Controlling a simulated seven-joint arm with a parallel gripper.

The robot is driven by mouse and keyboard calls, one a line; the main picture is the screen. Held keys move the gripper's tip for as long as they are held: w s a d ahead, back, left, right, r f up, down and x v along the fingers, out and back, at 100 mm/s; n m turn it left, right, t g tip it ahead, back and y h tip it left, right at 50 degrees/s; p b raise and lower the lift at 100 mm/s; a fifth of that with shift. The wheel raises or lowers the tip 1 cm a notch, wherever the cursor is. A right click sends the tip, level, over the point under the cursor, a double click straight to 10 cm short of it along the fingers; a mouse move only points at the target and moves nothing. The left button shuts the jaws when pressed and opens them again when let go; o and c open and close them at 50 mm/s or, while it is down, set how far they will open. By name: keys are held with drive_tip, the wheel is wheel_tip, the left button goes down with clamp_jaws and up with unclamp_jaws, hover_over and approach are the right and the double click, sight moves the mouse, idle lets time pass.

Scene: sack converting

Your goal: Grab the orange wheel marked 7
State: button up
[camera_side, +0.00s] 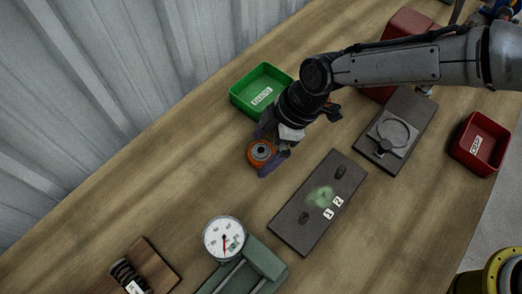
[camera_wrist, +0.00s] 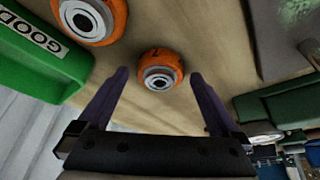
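An orange wheel (camera_wrist: 160,68) with a grey hub lies on the wooden bench, between and just beyond the fingertips in the wrist view. In the side view only one orange wheel (camera_side: 262,152) shows, by the fingertips. My gripper (camera_side: 266,149) points down at it with its purple fingers apart. The fingers also show spread and empty in the wrist view (camera_wrist: 160,77).
A green bin (camera_side: 237,101) marked GOOD stands close behind my gripper. A dark plate (camera_side: 300,230) marked 1 and 2 lies to the right. A dial gauge (camera_side: 224,239) stands in front, and a red bin (camera_side: 497,160) at far right. The bench left of the wheel is clear.

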drive_tip(key=shift+r, duration=0.1)
drive_tip(key=c, duration=1.5)
